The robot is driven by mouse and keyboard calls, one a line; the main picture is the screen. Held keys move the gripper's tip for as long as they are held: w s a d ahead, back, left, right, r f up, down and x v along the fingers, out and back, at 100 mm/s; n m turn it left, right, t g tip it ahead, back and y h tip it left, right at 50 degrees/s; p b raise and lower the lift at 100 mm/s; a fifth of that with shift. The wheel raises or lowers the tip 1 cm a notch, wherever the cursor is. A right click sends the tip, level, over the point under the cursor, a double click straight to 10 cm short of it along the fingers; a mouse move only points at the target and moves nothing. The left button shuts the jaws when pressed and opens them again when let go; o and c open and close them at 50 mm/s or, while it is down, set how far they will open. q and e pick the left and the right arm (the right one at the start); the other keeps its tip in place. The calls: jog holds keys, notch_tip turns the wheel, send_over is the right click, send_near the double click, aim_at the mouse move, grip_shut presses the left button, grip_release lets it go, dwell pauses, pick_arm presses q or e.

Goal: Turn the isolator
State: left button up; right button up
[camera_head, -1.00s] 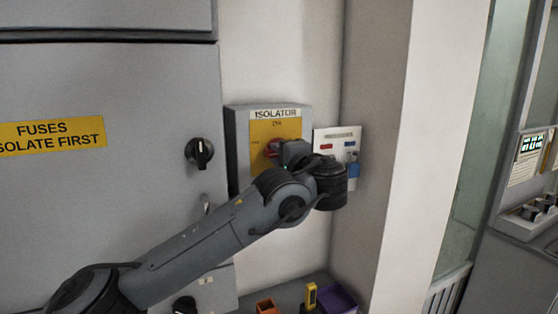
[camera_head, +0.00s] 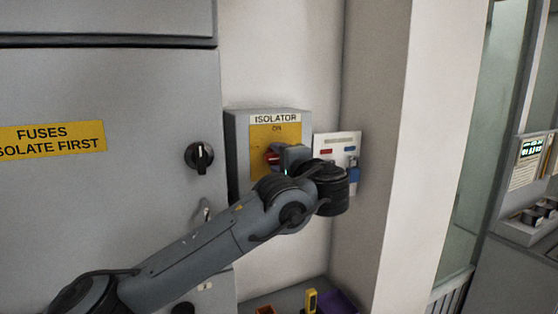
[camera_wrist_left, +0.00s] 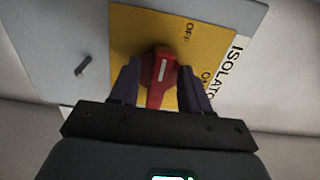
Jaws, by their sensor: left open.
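The isolator (camera_head: 237,135) is a grey box on the wall with a yellow plate marked ISOLATOR and ON. Its red handle (camera_head: 271,156) is partly hidden behind my left gripper (camera_head: 285,158) in the head view. In the left wrist view, the red handle (camera_wrist_left: 161,76) with a pale stripe lies between the two dark fingers of the left gripper (camera_wrist_left: 160,82). The fingers are open, one on each side of the handle; I cannot tell whether either touches it. OFF and ON are printed on the yellow plate (camera_wrist_left: 138,25). My right gripper is out of view.
A grey cabinet (camera_head: 120,90) with a black knob (camera_head: 199,157) stands left of the isolator. A white board (camera_head: 336,142) with a blue padlock (camera_head: 353,171) hangs to the right, near the wall corner. A shelf with a yellow tool (camera_head: 311,300) and a purple bin (camera_head: 338,302) is below.

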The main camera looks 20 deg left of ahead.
pick_arm(q)
jog(key=b+v, duration=0.3)
jog(key=v, duration=0.4)
jog(key=shift+s+d, duration=0.1)
jog(key=shift+s, duration=0.05)
